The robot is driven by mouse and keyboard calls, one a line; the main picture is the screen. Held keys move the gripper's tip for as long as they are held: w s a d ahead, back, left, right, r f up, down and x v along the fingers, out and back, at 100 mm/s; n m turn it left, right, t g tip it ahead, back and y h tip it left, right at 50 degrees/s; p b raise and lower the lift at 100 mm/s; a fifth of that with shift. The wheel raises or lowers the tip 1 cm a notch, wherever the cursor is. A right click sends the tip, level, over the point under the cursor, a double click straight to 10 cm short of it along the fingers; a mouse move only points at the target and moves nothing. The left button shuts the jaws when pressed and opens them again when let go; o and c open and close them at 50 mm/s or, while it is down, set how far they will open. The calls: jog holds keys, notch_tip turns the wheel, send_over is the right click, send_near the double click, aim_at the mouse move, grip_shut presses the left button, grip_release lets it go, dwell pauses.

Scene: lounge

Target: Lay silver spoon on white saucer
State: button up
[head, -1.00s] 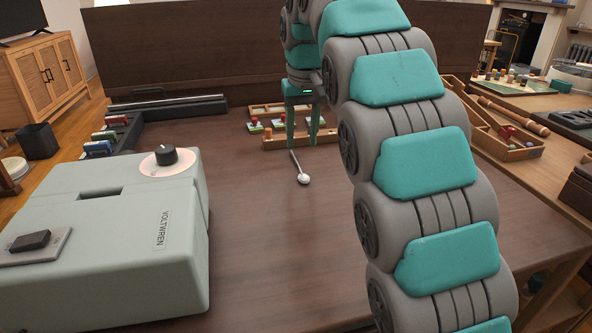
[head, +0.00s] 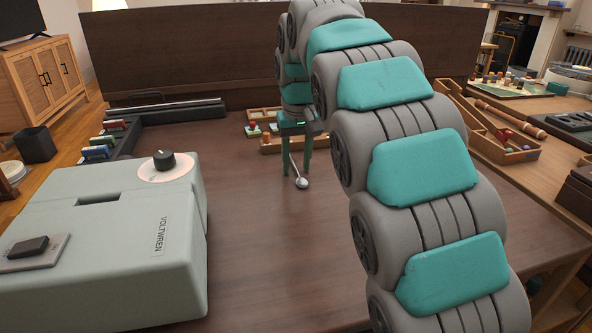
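The silver spoon (head: 302,184) lies on the dark brown table (head: 262,240), its bowl toward me and its handle running back between my fingers. My gripper (head: 296,174) points down over the handle, its two green fingers apart, one on each side. I cannot tell whether the fingertips touch the table. I cannot make out a white saucer on this table; my arm hides part of its right side.
A pale grey-green VOLTWREN box (head: 110,245) with a black knob (head: 164,160) fills the table's left front. A wooden tray (head: 268,147) with small coloured pieces stands behind my gripper. The table between box and arm is clear.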

aim_at(296, 167)
grip_shut()
jog(key=shift+r, duration=0.15)
dwell(0.5)
jog(key=shift+r, duration=1.65)
jog(key=s+d, duration=0.2)
jog(key=s, duration=0.2)
jog(key=s+d+r+b, duration=0.1)
jog(key=s+d, duration=0.2)
jog(key=s, duration=0.2)
jog(key=s+d+b, duration=0.1)
jog(key=s+d, duration=0.1)
jog(key=s, duration=0.3)
jog(key=shift+s+d+r, duration=0.1)
jog(key=shift+d+r, duration=0.15)
